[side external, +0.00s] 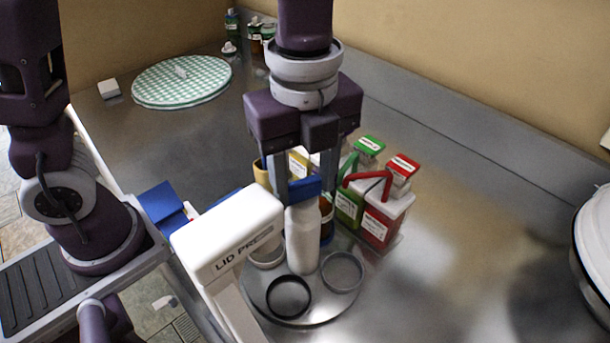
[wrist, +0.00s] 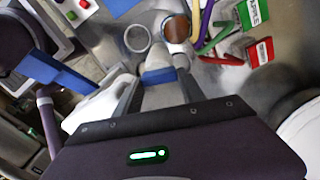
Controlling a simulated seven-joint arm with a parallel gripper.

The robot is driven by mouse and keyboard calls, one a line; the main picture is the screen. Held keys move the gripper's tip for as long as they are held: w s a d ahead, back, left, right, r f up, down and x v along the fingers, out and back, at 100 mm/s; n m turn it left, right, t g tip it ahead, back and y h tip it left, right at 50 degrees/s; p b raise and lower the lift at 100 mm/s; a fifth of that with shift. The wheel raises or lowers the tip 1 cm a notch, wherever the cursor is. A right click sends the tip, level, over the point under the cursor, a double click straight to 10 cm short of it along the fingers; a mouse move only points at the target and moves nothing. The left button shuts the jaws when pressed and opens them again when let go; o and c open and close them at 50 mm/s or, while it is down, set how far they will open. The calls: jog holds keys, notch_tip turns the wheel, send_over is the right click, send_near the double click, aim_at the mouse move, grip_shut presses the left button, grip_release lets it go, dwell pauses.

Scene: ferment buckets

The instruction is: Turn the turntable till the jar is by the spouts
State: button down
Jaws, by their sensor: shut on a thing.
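The turntable (side external: 318,305) is a round metal disc at the lower centre of the side view. Several rings sit on it, among them a black ring (side external: 289,297) and a grey ring (side external: 342,272). A white bottle-shaped piece (side external: 303,240) with a blue top stands upright over the disc. My gripper (side external: 304,190) is shut on its blue top, also in the wrist view (wrist: 160,80). An amber-brown jar (side external: 327,212) is partly hidden behind the white piece; its open top shows in the wrist view (wrist: 176,30). Red (side external: 366,177) and green spouts (side external: 347,166) are close by.
A white "LID PRESS" machine (side external: 228,232) stands close left of my gripper. The spouts belong to labelled containers (side external: 382,222) on the right. A green checked round mat (side external: 182,82) lies far left. The metal counter is clear at right, short of a white round vessel (side external: 597,240).

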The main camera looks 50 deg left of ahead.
jog(key=shift+r+m, duration=0.1)
jog(key=shift+m, duration=2.7)
jog(key=c, duration=0.7)
grip_release()
jog(key=shift+s, duration=0.1)
notch_tip(320, 180, up, 7)
